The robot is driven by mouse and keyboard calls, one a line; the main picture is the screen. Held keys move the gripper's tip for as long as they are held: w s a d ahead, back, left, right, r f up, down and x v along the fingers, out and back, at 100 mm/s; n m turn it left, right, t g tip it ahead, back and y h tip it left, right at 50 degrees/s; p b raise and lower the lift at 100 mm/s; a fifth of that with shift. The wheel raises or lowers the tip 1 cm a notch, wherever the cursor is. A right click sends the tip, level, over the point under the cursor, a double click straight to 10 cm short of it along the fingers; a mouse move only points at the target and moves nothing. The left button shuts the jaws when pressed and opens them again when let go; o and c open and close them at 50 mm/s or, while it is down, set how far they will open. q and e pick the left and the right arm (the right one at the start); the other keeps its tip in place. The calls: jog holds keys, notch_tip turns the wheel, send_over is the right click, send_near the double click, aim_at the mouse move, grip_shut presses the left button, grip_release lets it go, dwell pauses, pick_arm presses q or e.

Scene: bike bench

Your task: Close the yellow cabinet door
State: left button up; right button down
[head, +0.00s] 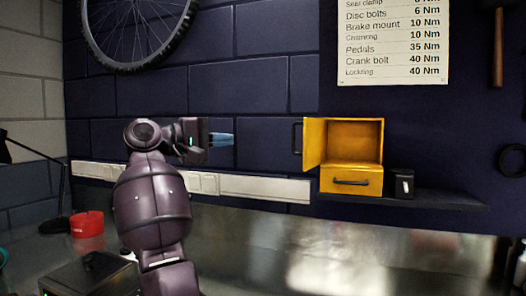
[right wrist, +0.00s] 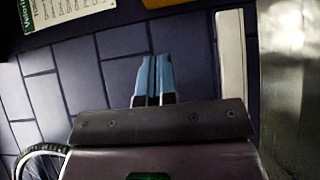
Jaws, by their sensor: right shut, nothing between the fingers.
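The yellow cabinet (head: 356,142) stands on a dark wall shelf, right of centre in the head view. Its door (head: 314,143) is hinged on the left and stands open, swung out toward me, with a dark handle (head: 297,139) on its outer face. The compartment behind it looks empty. A drawer (head: 351,180) below it is shut. My right gripper (head: 232,139) is left of the door, apart from it, with blue fingers pointing right. In the right wrist view the fingers (right wrist: 154,78) are together and empty. My left gripper is not in view.
A small black box (head: 400,184) stands beside the cabinet on the shelf (head: 450,200). A pale rail (head: 260,188) runs along the wall below my right gripper. A red container (head: 87,223) is on the metal bench at left. The bench's middle (head: 300,245) is clear.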

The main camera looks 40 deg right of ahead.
aim_at(308, 142)
jog(key=s+p+x, duration=0.2)
jog(key=x, duration=1.1)
jog(key=shift+s+a, duration=0.4)
jog(key=shift+a, duration=0.05)
jog(key=shift+t, duration=0.3)
